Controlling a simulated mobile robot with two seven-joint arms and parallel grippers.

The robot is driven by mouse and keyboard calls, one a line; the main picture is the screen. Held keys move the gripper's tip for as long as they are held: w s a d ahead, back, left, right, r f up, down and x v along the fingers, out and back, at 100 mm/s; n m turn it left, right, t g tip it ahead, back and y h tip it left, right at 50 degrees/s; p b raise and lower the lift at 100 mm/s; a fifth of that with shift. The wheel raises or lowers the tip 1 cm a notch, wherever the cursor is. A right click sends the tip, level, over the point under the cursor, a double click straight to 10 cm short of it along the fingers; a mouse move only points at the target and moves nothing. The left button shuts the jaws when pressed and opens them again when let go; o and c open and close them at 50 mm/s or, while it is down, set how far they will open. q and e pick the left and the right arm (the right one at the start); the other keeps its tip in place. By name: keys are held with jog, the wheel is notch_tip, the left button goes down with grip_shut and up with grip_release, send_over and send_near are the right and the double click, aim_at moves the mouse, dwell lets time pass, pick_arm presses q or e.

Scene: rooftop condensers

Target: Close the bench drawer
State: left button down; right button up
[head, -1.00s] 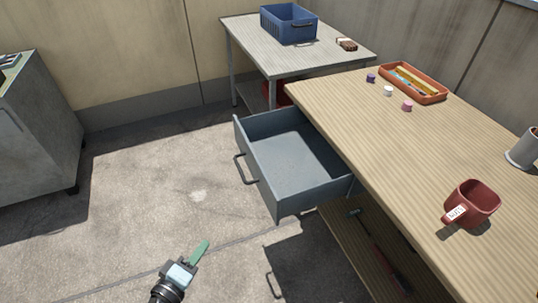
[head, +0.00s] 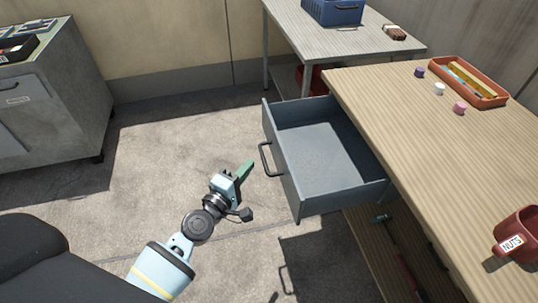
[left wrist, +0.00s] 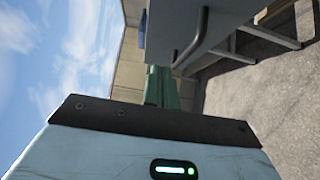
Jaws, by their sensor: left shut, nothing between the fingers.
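The bench drawer (head: 322,157) is a grey-blue, empty drawer that stands pulled out to the left from under the wooden bench top (head: 440,140). Its dark bar handle (head: 265,160) is on the front panel. My left gripper (head: 248,168), with green fingers, is shut and empty, a little left of the drawer front. I see a small gap between its tips and the handle. In the left wrist view the green fingers (left wrist: 160,88) point toward the drawer front, and the handle (left wrist: 190,40) shows just beyond them. My right gripper is not in view.
On the bench are an orange tray (head: 502,94), small coloured knobs and a red mug (head: 520,238). A lower shelf (head: 372,243) holds tools. A grey table (head: 350,40) with a blue basket (head: 335,10) stands behind. A grey cabinet (head: 60,115) stands left; the floor between is clear.

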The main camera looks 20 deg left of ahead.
aim_at(277, 147)
pick_arm(q)
jog(key=w+d, duration=0.1)
jog(key=w, duration=0.1)
jog(key=w+d, duration=0.2)
jog(key=w, duration=0.1)
jog(key=shift+w, duration=0.3)
jog(key=shift+w+d, duration=0.3)
jog(key=shift+d, duration=0.25)
jog(key=shift+w+d, duration=0.1)
jog(key=shift+d, duration=0.05)
